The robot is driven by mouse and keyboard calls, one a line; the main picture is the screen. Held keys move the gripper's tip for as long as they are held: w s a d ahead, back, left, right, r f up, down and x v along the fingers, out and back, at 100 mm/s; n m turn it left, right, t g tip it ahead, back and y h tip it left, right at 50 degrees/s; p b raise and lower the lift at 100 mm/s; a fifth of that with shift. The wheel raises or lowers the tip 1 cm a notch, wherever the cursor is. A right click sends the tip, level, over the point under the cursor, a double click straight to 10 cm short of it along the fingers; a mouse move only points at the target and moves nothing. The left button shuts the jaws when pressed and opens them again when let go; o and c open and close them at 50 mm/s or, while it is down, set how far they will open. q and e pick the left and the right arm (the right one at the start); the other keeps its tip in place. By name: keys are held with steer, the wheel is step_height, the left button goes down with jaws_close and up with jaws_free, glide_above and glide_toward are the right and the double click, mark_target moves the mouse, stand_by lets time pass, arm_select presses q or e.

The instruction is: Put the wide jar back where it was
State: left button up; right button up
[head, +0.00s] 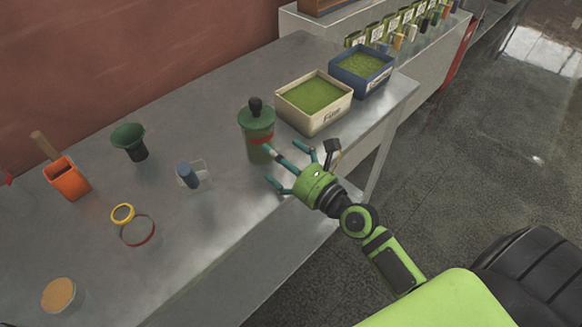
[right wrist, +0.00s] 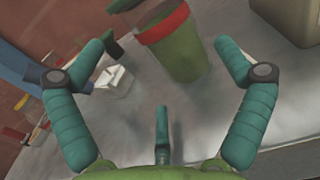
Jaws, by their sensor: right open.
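A green jar (head: 257,142) with a red band and a dark-knobbed lid stands upright on the metal bench. In the right wrist view its body (right wrist: 187,55) shows ahead of the spread fingers, its top cut off by the frame. A low round jar (head: 59,296) with a tan top stands at the bench's near left; I cannot tell for sure which of these is the wide jar. My right gripper (head: 284,166) is open and empty, just right of the green jar, its fingers pointing at it. My left gripper is not in view.
A cream bin (head: 314,112) labelled Fine and a blue bin (head: 361,75), both with green powder, stand behind the gripper. Bench metal between is bare.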

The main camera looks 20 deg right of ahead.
steer(key=v, duration=0.3)
steer(key=shift+f+b, duration=0.15)
steer(key=shift+b, duration=0.15)
steer(key=shift+s+d+r, duration=0.2)
steer(key=shift+s, duration=0.35)
